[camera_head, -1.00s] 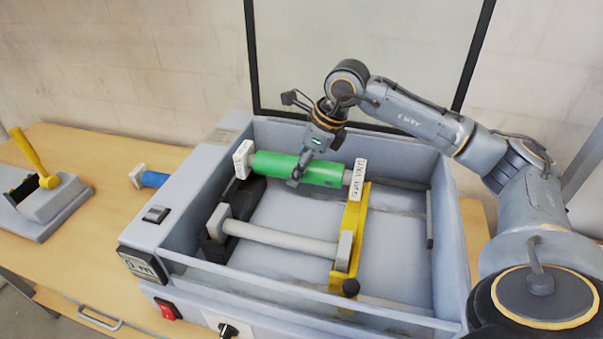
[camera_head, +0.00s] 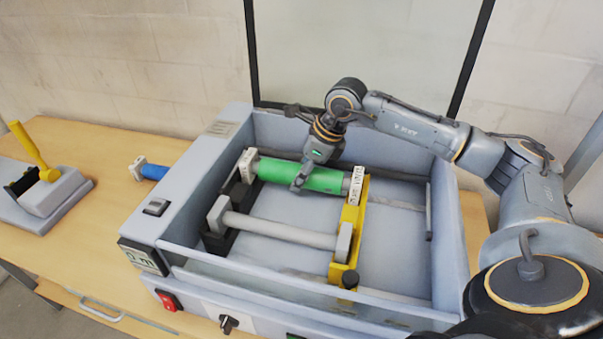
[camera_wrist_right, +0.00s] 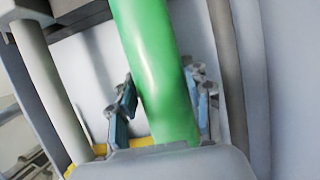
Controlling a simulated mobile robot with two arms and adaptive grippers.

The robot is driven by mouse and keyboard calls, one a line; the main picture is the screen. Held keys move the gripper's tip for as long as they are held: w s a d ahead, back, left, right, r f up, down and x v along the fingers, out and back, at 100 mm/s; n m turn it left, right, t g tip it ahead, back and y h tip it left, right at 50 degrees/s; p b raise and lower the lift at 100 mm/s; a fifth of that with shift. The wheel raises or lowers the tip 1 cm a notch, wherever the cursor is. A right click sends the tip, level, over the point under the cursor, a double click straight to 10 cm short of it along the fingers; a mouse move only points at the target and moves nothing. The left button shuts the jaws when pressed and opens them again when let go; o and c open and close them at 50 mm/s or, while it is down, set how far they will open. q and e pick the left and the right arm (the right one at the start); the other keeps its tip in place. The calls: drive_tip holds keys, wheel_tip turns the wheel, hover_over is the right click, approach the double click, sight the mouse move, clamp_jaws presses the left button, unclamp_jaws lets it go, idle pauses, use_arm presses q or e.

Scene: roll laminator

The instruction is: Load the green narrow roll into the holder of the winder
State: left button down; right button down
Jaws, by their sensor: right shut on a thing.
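The green roll (camera_head: 301,175) has light square end caps and lies across the back part of the grey winder box (camera_head: 199,160). Its left end is at a black holder (camera_head: 238,192) and its right end is at the yellow bracket (camera_head: 349,222); I cannot tell whether the ends are fully seated. My right gripper (camera_head: 299,186) is shut on the roll near its middle, from above. In the right wrist view the green roll (camera_wrist_right: 160,65) runs between the two fingers (camera_wrist_right: 163,108). My left gripper is not in view.
A grey roll (camera_head: 280,232) lies in front of the green one, between a black holder and the yellow bracket. A grey device with a yellow lever (camera_head: 35,150) stands on the table at left. The box walls surround the work area.

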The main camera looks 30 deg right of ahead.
drive_tip(key=shift+f, duration=0.1)
drive_tip(key=c, duration=0.6)
unclamp_jaws()
drive_tip(key=shift+r+p, duration=0.4)
drive_tip(key=shift+r, duration=0.05)
drive_tip(key=shift+r+p, duration=0.45)
drive_tip(key=shift+p, duration=0.05)
drive_tip(key=shift+s+d+r+b, duration=0.15)
drive_tip(key=shift+d+r+b, duration=0.15)
drive_tip(key=shift+b, duration=0.4)
drive_tip(key=b+v, duration=0.1)
drive_tip(key=v, duration=0.4)
drive_tip(key=b+v, duration=0.1)
drive_tip(key=v, duration=0.4)
drive_tip(key=shift+a, duration=0.25)
drive_tip(key=shift+s+d+r, duration=0.1)
drive_tip(key=shift+s+r, duration=0.1)
drive_tip(key=shift+r, duration=0.2)
